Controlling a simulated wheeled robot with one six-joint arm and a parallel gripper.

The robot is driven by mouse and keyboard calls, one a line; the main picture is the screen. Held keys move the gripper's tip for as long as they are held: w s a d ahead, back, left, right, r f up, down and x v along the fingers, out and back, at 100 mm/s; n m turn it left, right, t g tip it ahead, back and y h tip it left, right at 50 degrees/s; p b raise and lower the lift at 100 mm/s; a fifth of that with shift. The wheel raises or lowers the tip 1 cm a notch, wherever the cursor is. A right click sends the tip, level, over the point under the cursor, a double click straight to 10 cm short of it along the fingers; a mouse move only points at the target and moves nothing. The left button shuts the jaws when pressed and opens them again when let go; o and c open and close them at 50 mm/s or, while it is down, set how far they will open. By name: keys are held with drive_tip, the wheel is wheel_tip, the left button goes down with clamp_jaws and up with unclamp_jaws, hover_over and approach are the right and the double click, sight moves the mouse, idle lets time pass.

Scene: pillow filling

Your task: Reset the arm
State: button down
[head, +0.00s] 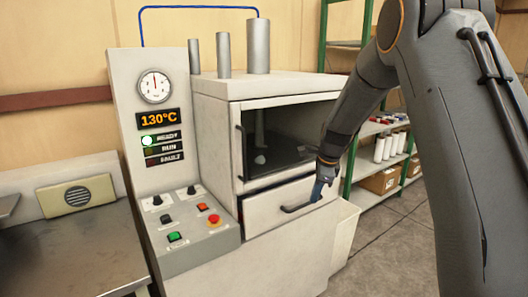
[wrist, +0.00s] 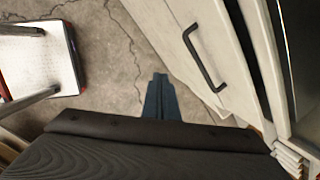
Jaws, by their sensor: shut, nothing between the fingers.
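My gripper (head: 317,191) hangs at the end of my bent arm, in front of the machine's lower drawer (head: 285,208) in the head view. Its dark blue fingers are together and hold nothing. In the wrist view the shut fingers (wrist: 160,97) point out over the floor, with the drawer's black handle (wrist: 204,58) to their right and apart from them. In the head view the handle (head: 296,208) is just left of and below the fingertips.
The machine (head: 215,130) has a gauge, a 130°C display, a lit green READY lamp and buttons. A metal table (head: 75,248) stands at left. Shelves with white rolls (head: 380,150) and boxes stand behind my arm.

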drive_tip(key=s+n+g+h, duration=0.1)
drive_tip(key=s+n, duration=1.9)
drive_tip(key=s, duration=1.5)
drive_tip(key=shift+d, duration=0.2)
